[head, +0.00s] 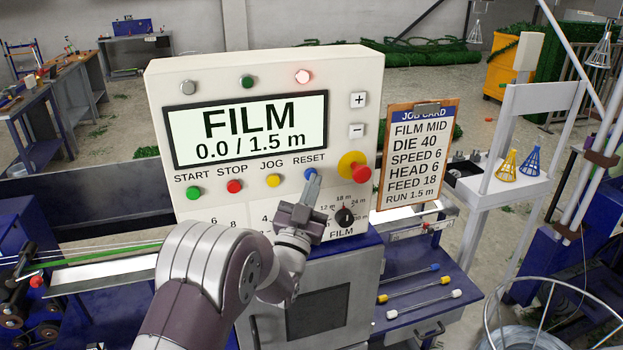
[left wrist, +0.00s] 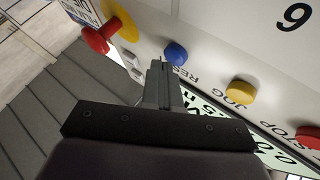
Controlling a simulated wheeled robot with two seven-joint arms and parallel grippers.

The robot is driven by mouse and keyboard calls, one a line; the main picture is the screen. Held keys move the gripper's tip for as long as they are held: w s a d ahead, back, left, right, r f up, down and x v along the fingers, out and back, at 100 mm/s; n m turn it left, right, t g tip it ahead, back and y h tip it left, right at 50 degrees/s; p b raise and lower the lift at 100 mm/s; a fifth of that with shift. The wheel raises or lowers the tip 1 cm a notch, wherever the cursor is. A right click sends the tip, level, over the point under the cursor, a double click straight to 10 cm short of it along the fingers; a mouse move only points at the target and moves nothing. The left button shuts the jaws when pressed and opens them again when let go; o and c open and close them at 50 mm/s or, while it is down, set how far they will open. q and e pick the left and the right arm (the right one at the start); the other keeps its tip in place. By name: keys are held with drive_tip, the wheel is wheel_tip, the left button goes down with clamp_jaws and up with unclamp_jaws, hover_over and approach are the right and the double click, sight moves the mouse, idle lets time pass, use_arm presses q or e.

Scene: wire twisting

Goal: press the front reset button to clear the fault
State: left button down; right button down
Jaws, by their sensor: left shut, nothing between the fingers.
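The blue RESET button (head: 310,174) is on the front of the white control panel (head: 265,75), right of the yellow JOG button (head: 273,181). My left gripper (head: 314,183) is shut and empty, its fingertips just in front of the RESET button and overlapping its lower part in the head view. In the left wrist view the blue button (left wrist: 176,54) shows just beyond the closed fingertips (left wrist: 159,66). I cannot tell if they touch. A red lamp (head: 303,76) at the panel's top right looks lit. The display (head: 247,130) reads FILM 0.0 / 1.5 m. My right gripper is not in view.
A red knob on a yellow base (head: 354,167) sits right of RESET. The red STOP button (head: 234,186) and green START button (head: 193,192) are to the left. A black dial (head: 345,217) is below. A job card (head: 417,150) hangs to the right.

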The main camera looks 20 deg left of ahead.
use_arm(q)
drive_tip(key=shift+w+a+b, duration=0.2)
drive_tip(key=shift+w+b, duration=0.15)
idle(0.7)
drive_tip(key=shift+s, duration=0.1)
drive_tip(key=shift+s+d+b, duration=0.4)
drive_tip(key=shift+s+d, duration=0.05)
drive_tip(key=shift+s, duration=0.15)
drive_tip(key=s+d, duration=0.1)
drive_tip(key=s, duration=0.1)
drive_tip(key=s+d+b, duration=0.1)
drive_tip(key=s, duration=0.1)
drive_tip(key=shift+d, duration=0.4)
idle(0.6)
